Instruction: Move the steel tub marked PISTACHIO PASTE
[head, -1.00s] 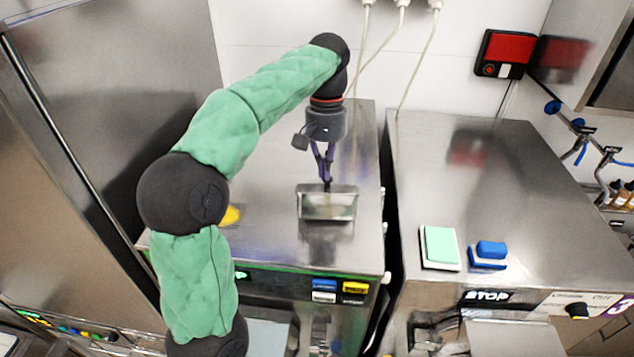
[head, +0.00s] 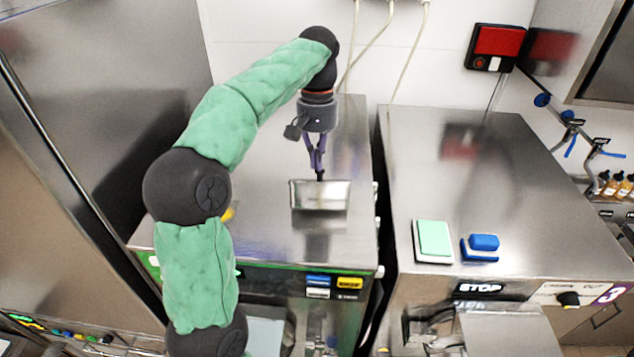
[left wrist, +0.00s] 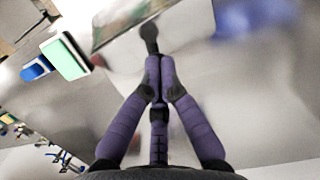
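A small steel tub (head: 320,204) is over the top of the left-hand freezer (head: 270,240), close to its right side. I can read no marking on it. My left gripper (head: 319,176) comes down from above at the tub's back edge. Its purple fingers are closed together, and it looks shut on the tub's rim. In the left wrist view the fingertips (left wrist: 152,60) meet at a pale, blurred wall of the tub (left wrist: 185,20). A dim reflection lies below the tub; I cannot tell how far it is above the surface. My right gripper is out of view.
A second freezer (head: 540,190) stands to the right across a narrow gap. A green-topped block (head: 434,239) and a blue block (head: 483,243) lie near its front. A yellow thing (head: 228,214) shows partly behind my left arm. Cables hang at the back wall.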

